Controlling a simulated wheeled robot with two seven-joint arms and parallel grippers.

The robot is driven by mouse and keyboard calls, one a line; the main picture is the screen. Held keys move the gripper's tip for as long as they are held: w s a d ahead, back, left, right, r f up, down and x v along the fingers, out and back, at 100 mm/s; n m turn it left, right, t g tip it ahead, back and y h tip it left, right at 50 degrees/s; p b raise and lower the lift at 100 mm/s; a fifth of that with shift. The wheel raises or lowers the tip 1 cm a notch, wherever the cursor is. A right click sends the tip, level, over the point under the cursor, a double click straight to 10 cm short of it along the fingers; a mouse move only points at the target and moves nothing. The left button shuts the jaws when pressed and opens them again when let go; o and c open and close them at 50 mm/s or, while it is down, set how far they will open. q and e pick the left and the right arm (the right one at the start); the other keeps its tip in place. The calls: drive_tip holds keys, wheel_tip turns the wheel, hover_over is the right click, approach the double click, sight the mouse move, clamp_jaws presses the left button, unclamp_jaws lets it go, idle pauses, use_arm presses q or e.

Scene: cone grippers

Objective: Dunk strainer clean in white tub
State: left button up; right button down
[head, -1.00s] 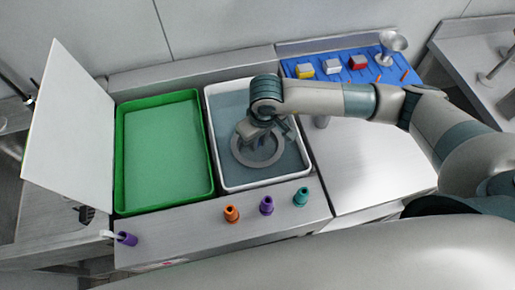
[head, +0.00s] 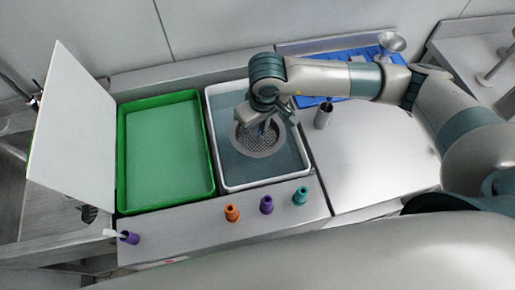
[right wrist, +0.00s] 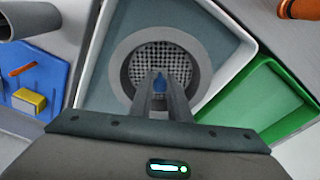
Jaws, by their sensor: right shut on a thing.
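The strainer (head: 262,150) is a round grey rim with a mesh middle. It is over the white tub (head: 225,188), inside the tub's outline in the head view. My right gripper (head: 264,126) is shut on the strainer's blue grip, which shows between the fingers in the right wrist view, where the strainer (right wrist: 127,62) hangs level below them. The tub holds grey-blue liquid. The mesh shows clear of the liquid; the exact height above it is hard to judge. My left gripper is not in view.
A green tray (head: 165,150) stands left of the tub. Orange (head: 232,213), purple (head: 266,205) and teal (head: 301,196) cone-like pieces stand on the front ledge. A metal cylinder (head: 324,115) stands right of the tub. A blue board (head: 350,58) is behind my arm. A white panel (head: 72,130) rises at left.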

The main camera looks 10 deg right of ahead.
drive_tip(key=shift+r, duration=1.55)
drive_tip(key=shift+r, duration=0.1)
drive_tip(key=shift+r, duration=1.95)
drive_tip(key=shift+d+f+b, duration=0.2)
drive_tip(key=shift+d+b, duration=0.2)
drive_tip(key=shift+d, duration=0.05)
drive_tip(key=s+d+m+b, duration=0.2)
drive_tip(key=d+m+b, duration=0.2)
drive_tip(key=d+b, duration=0.2)
drive_tip(key=shift+s+d+m+h, duration=0.25)
drive_tip(key=shift+d+m+h, duration=0.05)
drive_tip(key=shift+d, duration=0.95)
